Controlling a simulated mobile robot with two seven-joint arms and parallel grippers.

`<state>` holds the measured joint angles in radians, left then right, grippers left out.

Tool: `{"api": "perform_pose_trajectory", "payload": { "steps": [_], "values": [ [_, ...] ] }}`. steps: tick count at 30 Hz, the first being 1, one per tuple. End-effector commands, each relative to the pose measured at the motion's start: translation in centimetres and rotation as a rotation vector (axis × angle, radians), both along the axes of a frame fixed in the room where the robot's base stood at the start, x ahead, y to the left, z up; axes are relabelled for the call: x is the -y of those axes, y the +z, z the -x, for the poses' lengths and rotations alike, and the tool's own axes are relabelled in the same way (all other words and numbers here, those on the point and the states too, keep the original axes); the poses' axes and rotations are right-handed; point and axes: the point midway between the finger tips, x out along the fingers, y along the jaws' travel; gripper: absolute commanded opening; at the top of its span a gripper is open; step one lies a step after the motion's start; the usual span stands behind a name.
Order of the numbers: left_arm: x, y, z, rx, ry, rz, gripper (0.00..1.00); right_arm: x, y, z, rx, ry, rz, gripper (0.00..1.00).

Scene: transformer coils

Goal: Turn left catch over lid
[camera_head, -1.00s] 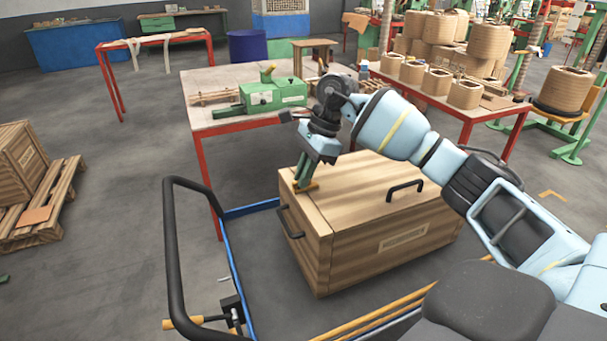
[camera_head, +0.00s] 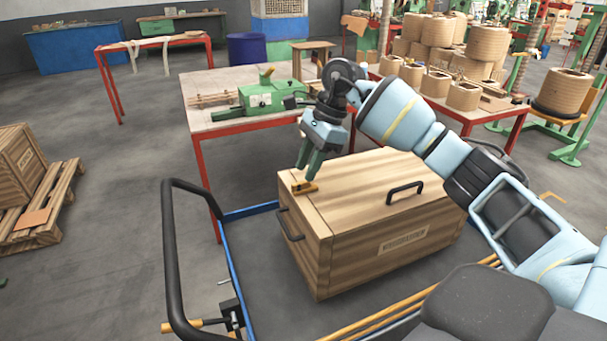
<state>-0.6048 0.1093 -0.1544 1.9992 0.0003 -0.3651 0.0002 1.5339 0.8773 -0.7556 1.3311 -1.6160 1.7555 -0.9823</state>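A wooden crate (camera_head: 340,250) with a lid (camera_head: 365,195) sits on the cart. A small brass-coloured catch (camera_head: 304,188) is at the left end of the lid, near its left edge. My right gripper (camera_head: 306,172) points down at the catch, with its green fingertips at or just above it. The fingers partly hide the catch, and I cannot tell whether they touch it. The two fingers look slightly apart, with nothing seen held between them. My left gripper is not in view.
A black handle (camera_head: 404,190) stands up on the lid and another (camera_head: 290,224) is on the crate's left side. The cart's black push bar (camera_head: 170,250) rises at left. A worktable (camera_head: 205,120) with a green machine (camera_head: 268,97) stands behind.

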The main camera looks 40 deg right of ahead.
Motion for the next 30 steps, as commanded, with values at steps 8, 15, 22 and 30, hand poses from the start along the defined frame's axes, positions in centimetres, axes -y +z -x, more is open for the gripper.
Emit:
{"api": "perform_pose_trajectory", "payload": {
  "steps": [8, 15, 22, 30],
  "values": [
    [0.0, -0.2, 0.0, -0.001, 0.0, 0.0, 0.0, 1.4, 3.6, 0.3, 0.001, 0.0, 0.0, 0.33],
    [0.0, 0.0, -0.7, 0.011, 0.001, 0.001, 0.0, 1.7, 4.3, 0.4, 0.0, 0.001, 0.0, 0.33],
    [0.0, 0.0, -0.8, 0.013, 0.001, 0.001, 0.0, 1.7, 4.3, 0.4, 0.0, 0.001, 0.0, 0.33],
    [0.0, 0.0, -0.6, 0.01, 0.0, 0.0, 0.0, 1.7, 4.3, 0.4, 0.0, 0.001, 0.0, 0.33]
  ]
}}
